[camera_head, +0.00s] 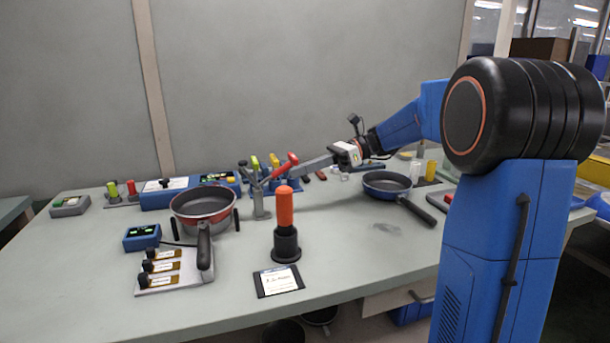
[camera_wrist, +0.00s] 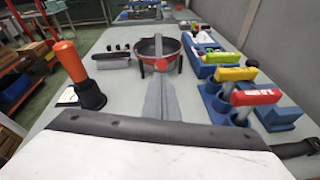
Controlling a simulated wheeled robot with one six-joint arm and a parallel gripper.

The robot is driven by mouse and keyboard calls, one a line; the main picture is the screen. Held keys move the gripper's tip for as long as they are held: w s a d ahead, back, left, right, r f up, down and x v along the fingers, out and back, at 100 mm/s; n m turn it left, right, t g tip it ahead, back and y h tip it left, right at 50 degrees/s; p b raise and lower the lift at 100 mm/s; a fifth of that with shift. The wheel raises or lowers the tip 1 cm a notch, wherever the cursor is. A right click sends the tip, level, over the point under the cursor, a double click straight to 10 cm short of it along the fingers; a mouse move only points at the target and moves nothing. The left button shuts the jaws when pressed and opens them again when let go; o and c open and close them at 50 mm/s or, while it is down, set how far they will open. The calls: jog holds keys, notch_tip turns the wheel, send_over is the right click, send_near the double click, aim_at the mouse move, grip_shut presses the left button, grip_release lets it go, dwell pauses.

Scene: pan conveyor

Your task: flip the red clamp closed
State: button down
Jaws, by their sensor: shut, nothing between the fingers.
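The clamp with a red handle (camera_head: 285,168) stands on a grey post (camera_head: 261,205) just right of the red pan. Its handle tilts up to the right, toward my gripper. In the wrist view a round red end (camera_wrist: 161,64), apparently this handle seen end-on, shows just beyond my fingertips. My gripper (camera_head: 296,172) is shut and empty, reaching in from the right with its tips close to the handle. I cannot tell whether they touch it. My shut fingers (camera_wrist: 162,85) hide most of the clamp in the wrist view.
The red pan (camera_head: 203,201) sits left of the clamp. An orange-topped black post (camera_head: 285,215) stands in front. A blue fixture with a yellow lever (camera_wrist: 234,74) and a red lever (camera_wrist: 255,97) is at the back.

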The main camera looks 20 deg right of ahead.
aim_at(285, 166)
jog(key=shift+r, duration=0.15)
jog(key=a+r+h, duration=0.1)
jog(key=r+h, duration=0.1)
jog(key=a+r+h, duration=0.3)
jog(key=r+h, duration=0.1)
jog(key=h, duration=0.1)
jog(key=shift+a+r, duration=0.1)
jog(key=shift+a, duration=0.1)
jog(key=a+h, duration=0.1)
jog(key=a+r+h, duration=0.2)
jog(key=h, duration=0.1)
jog(key=shift+a, duration=0.35)
jog(key=shift+a+r, duration=0.1)
jog(key=shift+a, duration=0.45)
jog(key=shift+a+r, duration=0.1)
jog(key=shift+a, duration=0.05)
